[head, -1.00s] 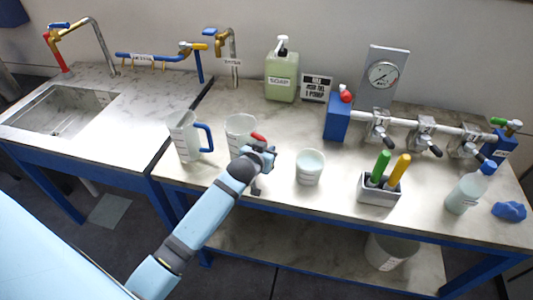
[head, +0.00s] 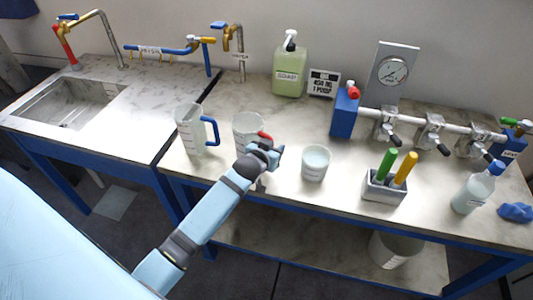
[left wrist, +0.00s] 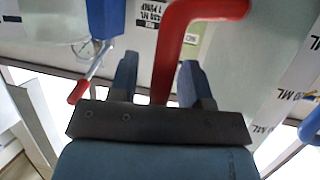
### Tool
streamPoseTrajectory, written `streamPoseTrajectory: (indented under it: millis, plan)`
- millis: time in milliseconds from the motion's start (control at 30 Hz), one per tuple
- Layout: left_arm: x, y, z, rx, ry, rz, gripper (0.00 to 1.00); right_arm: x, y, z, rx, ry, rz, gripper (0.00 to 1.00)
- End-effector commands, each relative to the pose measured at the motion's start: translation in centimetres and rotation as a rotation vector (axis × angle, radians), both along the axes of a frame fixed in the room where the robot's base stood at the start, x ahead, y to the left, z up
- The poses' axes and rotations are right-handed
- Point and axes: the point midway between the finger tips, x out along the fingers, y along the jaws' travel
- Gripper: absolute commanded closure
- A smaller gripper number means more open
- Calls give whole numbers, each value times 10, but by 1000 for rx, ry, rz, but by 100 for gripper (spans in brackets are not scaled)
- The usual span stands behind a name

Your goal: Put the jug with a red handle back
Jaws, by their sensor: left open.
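The jug with a red handle (head: 247,128) stands upright on the bench, a clear grey measuring jug partly hidden by my left gripper (head: 268,154). Its red handle (head: 265,137) shows just above the gripper. In the left wrist view the red handle (left wrist: 172,55) reaches between the two spread fingers of my left gripper (left wrist: 158,68). The gripper is open, and I see no finger clamped on the handle. My right gripper is not in view.
A jug with a blue handle (head: 190,130) stands close on the left. A white beaker (head: 316,163) is on the right, then a holder (head: 385,187) with green and yellow handles. A soap bottle (head: 290,72) stands behind. The sink (head: 70,104) is at far left.

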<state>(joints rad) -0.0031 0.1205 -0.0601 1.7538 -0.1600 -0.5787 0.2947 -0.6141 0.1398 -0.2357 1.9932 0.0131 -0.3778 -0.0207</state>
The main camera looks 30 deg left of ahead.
Motion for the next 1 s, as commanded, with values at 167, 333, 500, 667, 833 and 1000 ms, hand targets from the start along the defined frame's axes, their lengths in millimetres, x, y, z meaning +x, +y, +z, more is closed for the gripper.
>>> streamPoseTrajectory:
  millis: [167,333,500,667,833,1000]
  plan:
    - [-29,-3,9,-1,2,-1,56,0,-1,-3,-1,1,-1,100]
    - [-64,-6,23,-1,3,-1,56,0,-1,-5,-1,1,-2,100]
    - [-92,-8,35,-1,3,0,56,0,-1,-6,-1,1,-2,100]
    - [-107,-9,40,-1,4,-2,56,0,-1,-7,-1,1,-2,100]
    - [-147,-39,-9,12,71,-100,56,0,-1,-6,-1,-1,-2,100]
    - [-226,-90,-81,10,158,-264,56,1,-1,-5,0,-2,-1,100]
